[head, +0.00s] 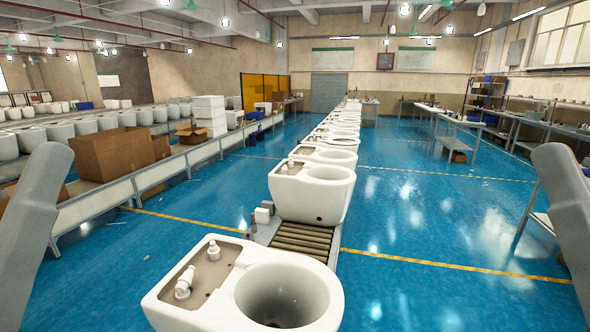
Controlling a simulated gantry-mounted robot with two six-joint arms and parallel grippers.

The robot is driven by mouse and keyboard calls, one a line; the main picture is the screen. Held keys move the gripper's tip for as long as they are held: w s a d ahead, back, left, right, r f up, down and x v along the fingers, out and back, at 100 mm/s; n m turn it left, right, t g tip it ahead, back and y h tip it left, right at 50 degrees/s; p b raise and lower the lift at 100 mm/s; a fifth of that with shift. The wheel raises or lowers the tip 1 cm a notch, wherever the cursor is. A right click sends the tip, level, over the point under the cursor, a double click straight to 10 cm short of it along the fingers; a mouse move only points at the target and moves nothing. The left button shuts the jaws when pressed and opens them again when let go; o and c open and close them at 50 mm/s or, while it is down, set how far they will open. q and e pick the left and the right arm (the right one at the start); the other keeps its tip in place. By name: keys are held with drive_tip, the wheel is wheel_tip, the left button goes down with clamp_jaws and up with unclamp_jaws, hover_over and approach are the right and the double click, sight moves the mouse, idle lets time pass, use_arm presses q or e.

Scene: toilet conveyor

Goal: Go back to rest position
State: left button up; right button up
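My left arm (32,225) shows as a grey link at the left edge of the head view, and my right arm (570,215) as a grey link at the right edge. Both grippers are outside the picture, so what they hold cannot be seen. Between the arms, a white toilet (245,290) stands closest to me, with its open bowl on the right and a brown recessed top with white fittings on the left. Neither visible arm part touches it.
A roller conveyor (300,240) runs away from me with a second toilet (315,185) and several more behind it. Cardboard boxes (110,153) sit on the left bench. Blue floor (430,220) is clear on the right.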

wheel_tip(320, 180, up, 33)
drive_tip(key=p, duration=3)
drive_tip(key=shift+w+f, duration=0.1)
drive_tip(key=shift+f, duration=0.05)
